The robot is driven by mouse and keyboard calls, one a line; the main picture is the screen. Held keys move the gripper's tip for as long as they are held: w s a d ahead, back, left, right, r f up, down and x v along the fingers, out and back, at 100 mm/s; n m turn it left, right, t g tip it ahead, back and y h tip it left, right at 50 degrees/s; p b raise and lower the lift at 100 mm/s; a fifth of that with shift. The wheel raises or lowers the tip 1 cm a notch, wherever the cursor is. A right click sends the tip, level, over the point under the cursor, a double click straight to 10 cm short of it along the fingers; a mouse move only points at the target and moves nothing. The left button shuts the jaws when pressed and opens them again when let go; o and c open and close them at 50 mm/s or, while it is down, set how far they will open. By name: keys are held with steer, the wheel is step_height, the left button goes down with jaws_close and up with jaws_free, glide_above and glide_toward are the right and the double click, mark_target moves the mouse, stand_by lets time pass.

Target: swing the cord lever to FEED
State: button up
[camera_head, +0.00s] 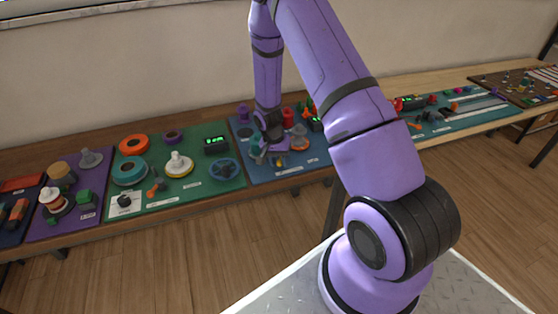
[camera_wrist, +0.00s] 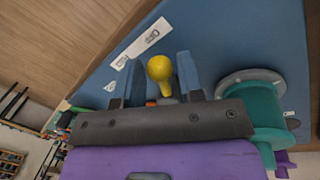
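The cord lever, with a round yellow knob (camera_wrist: 160,68), stands on the blue mat (camera_wrist: 235,40) in the wrist view. My gripper (camera_wrist: 160,78) has its two blue-grey fingers spread apart, one on each side of the knob. Narrow gaps seem to show beside the knob, and I see no clear grip on it. The lever's base is mostly hidden behind the gripper body. White labels (camera_wrist: 143,44) lie on the mat beyond the fingers; their wording is too small to read surely. In the head view my gripper (camera_head: 271,146) is low over the blue mat (camera_head: 245,172).
A teal spool with a grey flange (camera_wrist: 262,110) stands close to the right of my gripper in the wrist view. In the head view, a green mat (camera_head: 205,190) with several parts lies to the left, and an orange-and-grey round part (camera_head: 299,143) is just right of my gripper.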

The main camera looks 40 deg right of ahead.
steer(key=c, duration=0.5)
steer(key=n, duration=0.1)
steer(key=s+d+n, duration=0.1)
steer(key=n, duration=0.1)
steer(key=shift+d, duration=0.1)
steer(key=n, duration=0.1)
steer(key=d+n, duration=0.1)
steer(key=n+t, duration=0.1)
steer(key=n, duration=0.1)
steer(key=shift+s+d+h, duration=0.3)
steer(key=shift+s+h, duration=0.1)
steer(key=n, duration=0.1)
steer(key=d+n, duration=0.1)
steer(key=n, duration=0.1)
steer(key=shift+s+d+t, duration=0.1)
steer(key=shift+d+t, duration=0.2)
steer(key=shift+d+n+t, duration=0.15)
steer(key=shift+d+n, duration=0.15)
steer(key=shift+n, duration=0.4)
steer(key=shift+d+n+t, duration=0.15)
steer(key=shift+d+n, duration=0.1)
steer(key=shift+n, duration=0.45)
steer(key=o, duration=0.9)
